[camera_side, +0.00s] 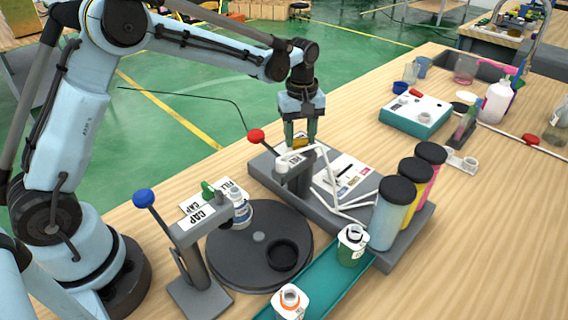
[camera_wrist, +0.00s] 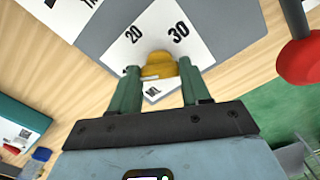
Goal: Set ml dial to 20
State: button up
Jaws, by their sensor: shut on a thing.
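The ml dial is a yellow knob (camera_wrist: 157,58) on a white scale card (camera_wrist: 196,52) marked 20, 30 and ML. In the wrist view, 20 is to the upper left of the knob and 30 to the upper right. My gripper (camera_wrist: 158,70) has its two green fingers on either side of the knob and is shut on it. Which mark the knob points to I cannot tell. In the side view my gripper (camera_side: 300,134) points down over the dial at the back of the grey dispenser base (camera_side: 262,166); only a little yellow (camera_side: 300,142) shows there.
A red-knobbed lever (camera_side: 256,136) stands close left of my gripper; its knob (camera_wrist: 302,62) is at right in the wrist view. A blue-knobbed lever (camera_side: 144,198) and dark turntable (camera_side: 222,262) are in front. Three coloured cylinders (camera_side: 392,214) stand right. A teal-sided box (camera_side: 414,116) is farther back.

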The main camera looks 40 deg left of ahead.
aim_at(300, 138)
jog(key=shift+m, duration=0.4)
jog(key=m, duration=1.1)
dwell(0.4)
jog(key=o, duration=1.1)
jog(key=shift+c, duration=0.2)
notch_tip(300, 138, up, 12)
jog(key=shift+r, duration=0.1)
